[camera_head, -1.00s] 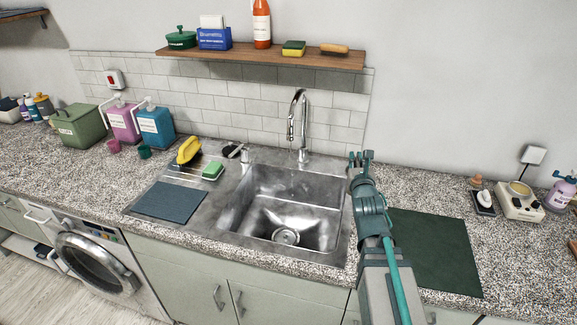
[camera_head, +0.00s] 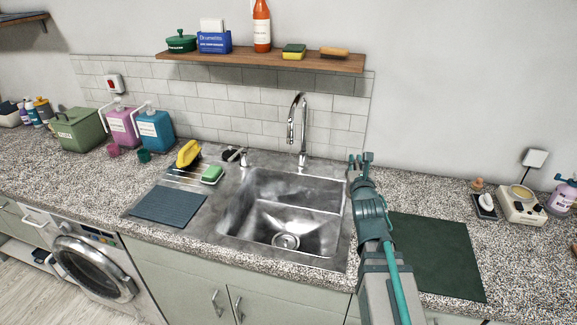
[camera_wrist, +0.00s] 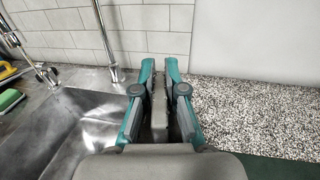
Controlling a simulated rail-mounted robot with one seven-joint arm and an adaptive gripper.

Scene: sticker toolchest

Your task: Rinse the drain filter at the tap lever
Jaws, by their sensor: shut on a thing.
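My gripper (camera_head: 361,158) is above the right rim of the steel sink (camera_head: 228,243), to the right of the tall chrome tap (camera_head: 303,130). In the wrist view my gripper (camera_wrist: 160,66) is shut on a grey, slab-like thing (camera_wrist: 159,115) seen edge-on between its fingers. I cannot tell whether this is the drain filter. A round metal drain (camera_head: 286,241) shows in the sink floor; whether a filter sits in it is unclear. A small chrome fitting with a lever-like part (camera_head: 243,157) stands at the sink's back left. The tall tap's own lever is not clear.
A yellow-and-black brush (camera_head: 188,153) and a green sponge (camera_head: 212,174) lie left of the basin. A dark green mat (camera_head: 440,255) lies on the right counter. A wooden shelf (camera_head: 270,64) hangs above the tap. The basin looks free of loose objects.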

